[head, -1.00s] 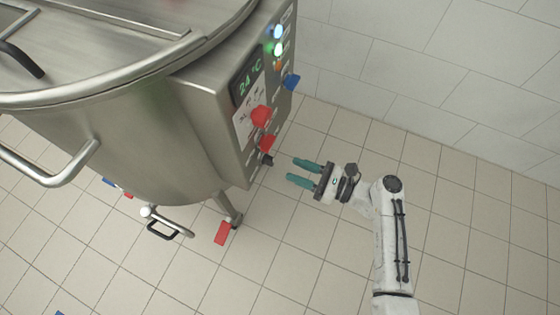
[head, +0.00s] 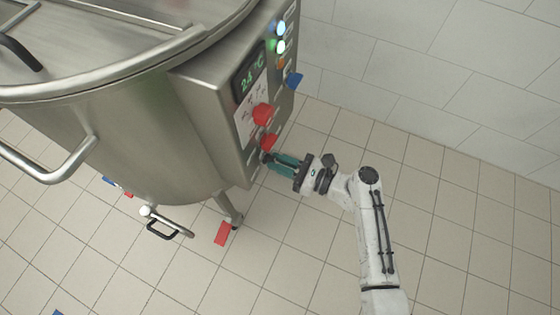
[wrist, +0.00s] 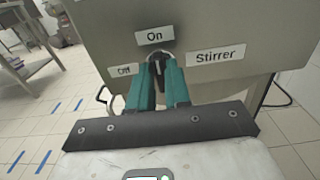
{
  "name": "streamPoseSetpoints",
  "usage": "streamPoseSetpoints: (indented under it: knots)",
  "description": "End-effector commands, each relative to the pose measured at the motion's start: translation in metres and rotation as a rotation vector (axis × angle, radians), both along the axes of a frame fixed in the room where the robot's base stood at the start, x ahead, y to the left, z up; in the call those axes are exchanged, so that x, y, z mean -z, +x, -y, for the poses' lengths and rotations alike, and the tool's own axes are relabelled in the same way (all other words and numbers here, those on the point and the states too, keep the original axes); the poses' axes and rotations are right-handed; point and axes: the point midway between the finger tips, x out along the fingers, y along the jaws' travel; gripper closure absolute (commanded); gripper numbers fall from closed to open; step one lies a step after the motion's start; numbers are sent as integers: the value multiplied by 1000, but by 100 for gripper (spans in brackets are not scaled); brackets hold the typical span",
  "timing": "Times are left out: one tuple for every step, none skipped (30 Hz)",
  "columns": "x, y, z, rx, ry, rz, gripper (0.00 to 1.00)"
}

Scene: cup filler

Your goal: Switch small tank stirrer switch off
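The small tank's stirrer switch is a black knob (wrist: 157,66) on the steel control panel, seen in the wrist view below the "On" label (wrist: 155,37). The "Off" label (wrist: 124,71) is to its left and the "Stirrer" label (wrist: 216,56) to its right. The knob looks roughly upright, toward "On". My gripper (wrist: 160,72) has its teal fingers on both sides of the knob, closed in on it. In the head view my gripper (head: 271,160) reaches the lower panel edge, and the fingers hide most of the knob.
Above the switch, the panel carries red knobs (head: 262,115), a blue knob (head: 293,80), lit buttons (head: 280,46) and a "24 °C" display (head: 250,75). The steel tank (head: 150,140) stands left. The tiled floor (head: 450,240) to the right is clear.

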Motion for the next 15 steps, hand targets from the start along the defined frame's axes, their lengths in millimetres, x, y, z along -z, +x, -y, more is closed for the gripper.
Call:
streamPoseSetpoints:
  knots:
    - [0,0,0,0,0,0,88]
    - [0,0,0,0,0,0,90]
    - [0,0,0,0,0,0,94]
    - [0,0,0,0,0,0,97]
    - [0,0,0,0,0,0,100]
    - [0,0,0,0,0,0,100]
    - [0,0,0,0,0,0,100]
    - [0,0,0,0,0,0,100]
    - [0,0,0,0,0,0,100]
    - [0,0,0,0,0,0,100]
    - [0,0,0,0,0,0,100]
    - [0,0,0,0,0,1,100]
    - [0,0,0,0,0,1,100]
    - [0,0,0,0,-1,3,100]
    - [0,0,0,0,-2,6,100]
